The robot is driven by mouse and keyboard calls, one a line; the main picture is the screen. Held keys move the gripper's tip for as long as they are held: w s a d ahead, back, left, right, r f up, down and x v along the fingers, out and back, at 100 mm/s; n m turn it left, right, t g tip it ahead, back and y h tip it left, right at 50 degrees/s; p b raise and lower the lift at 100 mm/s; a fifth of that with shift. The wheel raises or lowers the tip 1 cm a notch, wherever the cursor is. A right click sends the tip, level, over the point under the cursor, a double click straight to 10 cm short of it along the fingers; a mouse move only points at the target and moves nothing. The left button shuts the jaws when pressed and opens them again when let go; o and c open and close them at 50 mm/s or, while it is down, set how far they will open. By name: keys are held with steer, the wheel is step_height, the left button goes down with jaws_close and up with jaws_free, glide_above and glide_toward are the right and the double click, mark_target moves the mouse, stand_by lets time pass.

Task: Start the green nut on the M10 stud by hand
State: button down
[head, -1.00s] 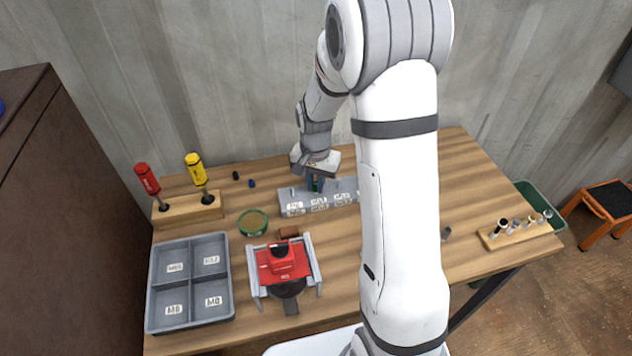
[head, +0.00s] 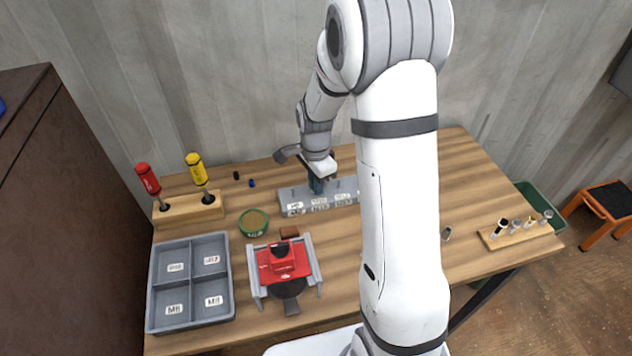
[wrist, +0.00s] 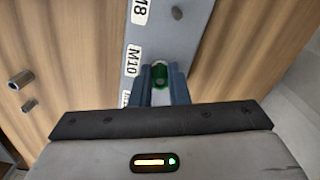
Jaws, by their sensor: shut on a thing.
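My gripper (head: 316,187) is down at the grey stud block (head: 290,208) at the back of the table. In the wrist view my gripper (wrist: 161,85) is shut on the green nut (wrist: 160,71), which sits between the two fingertips. The nut is beside the M10 label on the stud block (wrist: 183,42), at that stud's place. The M10 stud is mostly hidden by the nut and fingers, so I cannot tell whether the threads have caught. A bare stud (wrist: 177,13) stands farther along the block, near another label.
A green round dish (head: 253,223), a red vise (head: 282,262) and a grey divided tray (head: 189,236) are in front and left. A screwdriver rack (head: 186,210) stands at left, a socket rack (head: 520,234) at right.

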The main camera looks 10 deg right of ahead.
steer(key=shift+m, duration=1.2)
steer(key=c, duration=1.3)
jaws_free()
steer(key=shift+r, duration=0.15)
steer(key=shift+r+p, duration=1.85)
steer(key=shift+r, duration=1.05)
